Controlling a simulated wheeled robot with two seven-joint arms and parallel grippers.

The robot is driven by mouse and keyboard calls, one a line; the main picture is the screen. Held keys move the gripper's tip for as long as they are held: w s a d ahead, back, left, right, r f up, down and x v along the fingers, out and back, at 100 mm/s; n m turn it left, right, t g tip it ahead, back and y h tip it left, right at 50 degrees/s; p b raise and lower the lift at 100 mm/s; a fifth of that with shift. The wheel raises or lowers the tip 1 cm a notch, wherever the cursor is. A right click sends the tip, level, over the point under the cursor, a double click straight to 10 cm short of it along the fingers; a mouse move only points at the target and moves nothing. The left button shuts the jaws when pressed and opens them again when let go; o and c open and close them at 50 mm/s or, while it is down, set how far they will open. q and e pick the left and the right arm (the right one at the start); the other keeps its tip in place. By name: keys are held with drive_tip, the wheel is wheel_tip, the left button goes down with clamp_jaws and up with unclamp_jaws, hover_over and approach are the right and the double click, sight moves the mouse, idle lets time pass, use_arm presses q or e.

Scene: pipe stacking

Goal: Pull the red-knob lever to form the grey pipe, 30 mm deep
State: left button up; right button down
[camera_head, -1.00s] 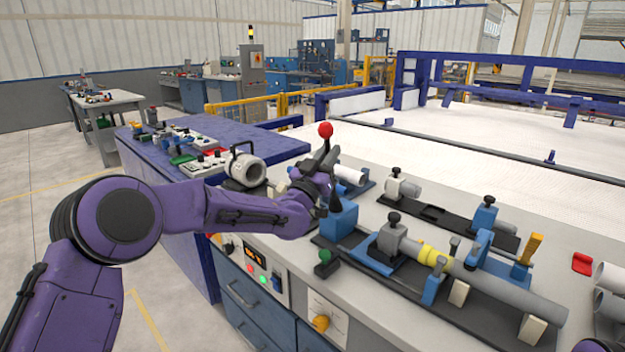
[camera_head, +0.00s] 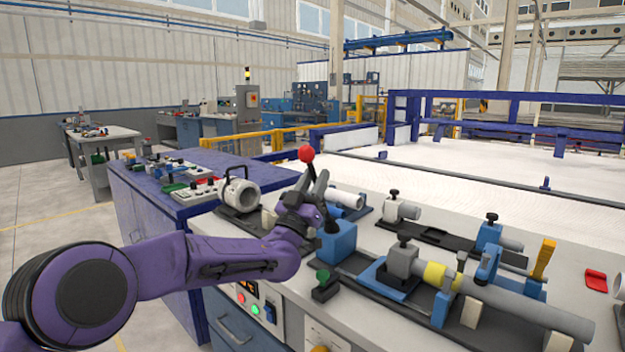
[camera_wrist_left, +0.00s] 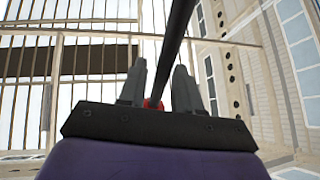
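The red-knob lever (camera_head: 306,154) rises from a blue block (camera_head: 337,243) on the bench and leans left. My left gripper (camera_head: 315,186) is at the lever just below the knob. In the left wrist view the dark rod runs between my two fingers (camera_wrist_left: 160,80), with gaps on both sides, so they look open around it. The red knob (camera_wrist_left: 153,104) shows deep between the finger bases. The grey pipe (camera_head: 515,308) with a yellow band (camera_head: 441,276) lies in the fixture right of the lever, its left end at a grey clamp (camera_head: 403,262). My right gripper is not in view.
A green-knobbed control (camera_head: 324,284) stands at the bench's front edge. A second fixture with a grey clamp (camera_head: 401,209) lies behind. A large white pipe fitting (camera_head: 240,194) is left of my gripper. A yellow handle (camera_head: 543,260) stands near the pipe.

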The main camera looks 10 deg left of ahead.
use_arm(q)
drive_tip(key=shift+a+r, duration=0.1)
drive_tip(key=shift+r, duration=0.05)
drive_tip(key=b+v, duration=0.2)
drive_tip(key=v, duration=0.8)
drive_tip(key=shift+f+b, duration=0.3)
drive_tip(key=shift+s, duration=0.1)
